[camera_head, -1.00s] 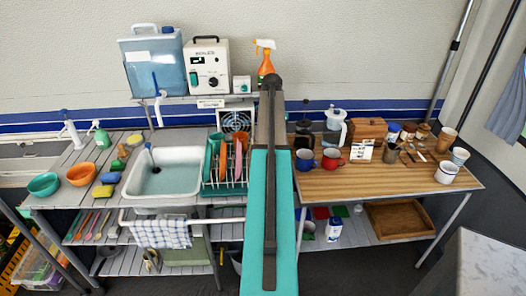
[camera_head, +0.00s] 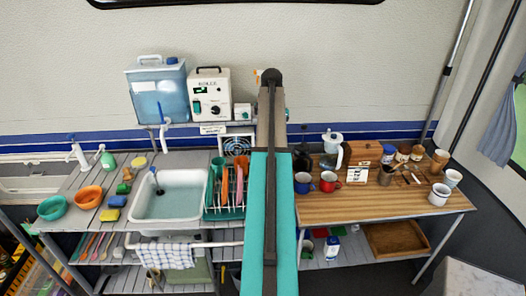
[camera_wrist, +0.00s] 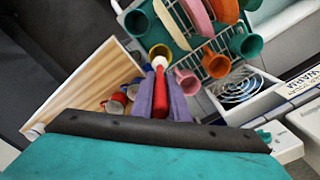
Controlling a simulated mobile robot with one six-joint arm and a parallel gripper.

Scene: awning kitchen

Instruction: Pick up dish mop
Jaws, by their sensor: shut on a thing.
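In the wrist view my gripper (camera_wrist: 161,80) shows as two purple fingers, shut on a slim red piece with a whitish end, which I take to be the dish mop (camera_wrist: 160,98). The red part lies between the fingers and the pale end sticks out past their tips. The rest of the mop is hidden. In the head view my own arm covers the gripper and the held piece.
The dish rack (camera_head: 207,210) with cups and plates is beyond the fingers in the wrist view. The sink (camera_head: 168,205) is left of it. The wooden counter (camera_head: 385,207) with mugs is right of my arm. Fan (camera_wrist: 238,88) stands near the rack.

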